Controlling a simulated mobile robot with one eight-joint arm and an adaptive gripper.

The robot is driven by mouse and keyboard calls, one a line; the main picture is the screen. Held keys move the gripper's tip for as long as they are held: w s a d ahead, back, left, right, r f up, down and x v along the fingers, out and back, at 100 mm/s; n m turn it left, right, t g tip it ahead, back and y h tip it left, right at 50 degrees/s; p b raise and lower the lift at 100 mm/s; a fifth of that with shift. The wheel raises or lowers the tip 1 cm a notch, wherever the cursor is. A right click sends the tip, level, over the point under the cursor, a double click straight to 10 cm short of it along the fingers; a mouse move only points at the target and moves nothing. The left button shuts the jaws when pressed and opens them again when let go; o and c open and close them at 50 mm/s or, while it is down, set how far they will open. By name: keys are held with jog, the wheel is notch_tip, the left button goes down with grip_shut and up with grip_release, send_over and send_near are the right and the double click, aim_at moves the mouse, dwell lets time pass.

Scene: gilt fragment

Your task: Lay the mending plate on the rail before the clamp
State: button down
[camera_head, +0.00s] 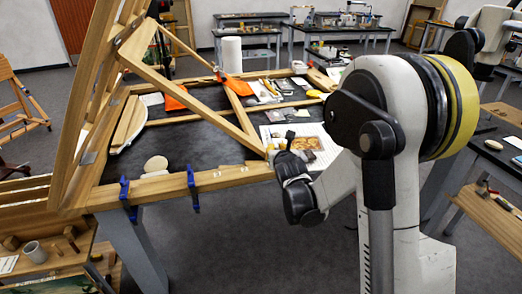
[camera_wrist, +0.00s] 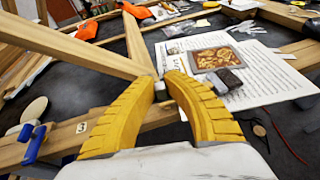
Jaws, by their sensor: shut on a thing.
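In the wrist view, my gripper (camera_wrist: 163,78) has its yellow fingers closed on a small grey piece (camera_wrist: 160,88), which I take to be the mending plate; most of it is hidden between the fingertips. The wooden rail (camera_head: 160,188) runs along the front edge of the dark table and passes behind my fingers in the wrist view (camera_wrist: 60,138). Two blue clamps stand on the rail, one at left (camera_head: 124,190) and one nearer the middle (camera_head: 193,185). One blue clamp (camera_wrist: 35,143) shows left of my gripper in the wrist view. My gripper is by the rail's right part; contact is unclear.
A slanting wooden brace (camera_head: 190,85) meets the rail close to my gripper. Printed sheets with a picture (camera_head: 305,143) and a dark block (camera_wrist: 230,80) lie to the right. A pale round disc (camera_head: 156,163) lies behind the rail. Orange cloths (camera_head: 232,86) lie farther back.

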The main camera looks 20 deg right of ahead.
jog(key=w+a+n+y+b, duration=0.1)
jog(key=w+a+y+b, duration=0.15)
jog(key=a, duration=1.05)
jog(key=b, duration=0.5)
send_over(212, 177)
jog(key=shift+h, duration=0.35)
notch_tip(212, 177, down, 6)
jog(key=shift+f, duration=0.15)
notch_tip(212, 177, down, 4)
jog(key=shift+f+b, duration=0.1)
jog(key=shift+b, duration=1)
jog(key=c, duration=1.5)
grip_release()
jog(key=shift+c, duration=0.2)
